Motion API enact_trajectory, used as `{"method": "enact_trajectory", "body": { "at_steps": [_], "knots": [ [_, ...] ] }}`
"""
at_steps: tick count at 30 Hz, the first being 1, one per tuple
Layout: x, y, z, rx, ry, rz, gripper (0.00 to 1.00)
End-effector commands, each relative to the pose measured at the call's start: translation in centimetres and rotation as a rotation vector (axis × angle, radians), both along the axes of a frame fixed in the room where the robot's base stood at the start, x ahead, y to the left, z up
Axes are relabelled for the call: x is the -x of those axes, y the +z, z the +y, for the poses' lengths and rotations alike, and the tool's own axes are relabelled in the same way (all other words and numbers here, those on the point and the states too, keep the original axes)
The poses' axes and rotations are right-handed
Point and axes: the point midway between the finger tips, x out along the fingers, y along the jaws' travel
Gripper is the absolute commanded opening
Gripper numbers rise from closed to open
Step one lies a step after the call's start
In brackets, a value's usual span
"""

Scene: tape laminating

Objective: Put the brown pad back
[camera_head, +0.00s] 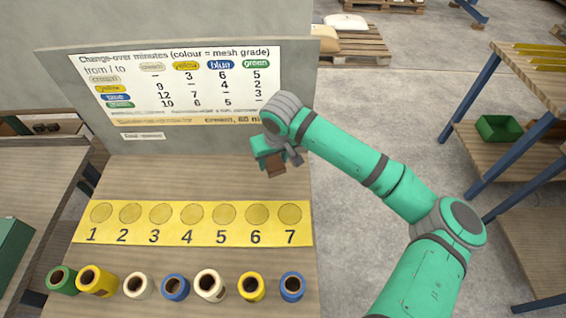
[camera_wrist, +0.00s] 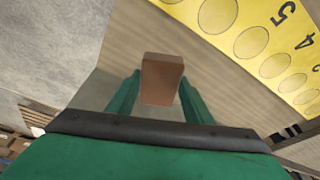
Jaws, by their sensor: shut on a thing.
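The brown pad (camera_head: 276,166) is a small brown block held in my gripper (camera_head: 272,160), above the wooden table at its right side. In the wrist view the brown pad (camera_wrist: 161,80) sits between the two green fingers of my gripper (camera_wrist: 160,97), which are shut on it. The wooden table surface shows below it, and the pad appears clear of it. I cannot tell which spot the pad came from.
A yellow strip (camera_head: 192,237) with numbered circles lies on the table (camera_head: 200,187). Several coloured rolls (camera_head: 176,286) stand in a row in front of it. A chart board (camera_head: 190,85) stands behind. Bare wood lies between board and strip.

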Motion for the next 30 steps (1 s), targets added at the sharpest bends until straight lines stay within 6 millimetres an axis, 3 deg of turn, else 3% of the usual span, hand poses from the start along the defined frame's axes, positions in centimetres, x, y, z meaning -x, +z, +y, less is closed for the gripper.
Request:
{"method": "enact_trajectory", "body": {
  "at_steps": [3,12,19,24,30],
  "knots": [
    [-2.3,-1.2,-1.1,0.002,-0.003,0.002,0.25],
    [-5.5,-5.6,-2.6,0.0,-0.004,0.001,0.25],
    [-6.5,-7.0,-3.0,0.0,-0.004,0.001,0.25],
    [-6.4,-9.2,-3.0,0.001,-0.003,0.0,0.25],
    [-6.4,-9.9,-3.0,0.0,-0.004,0.0,0.25]
  ]
}}
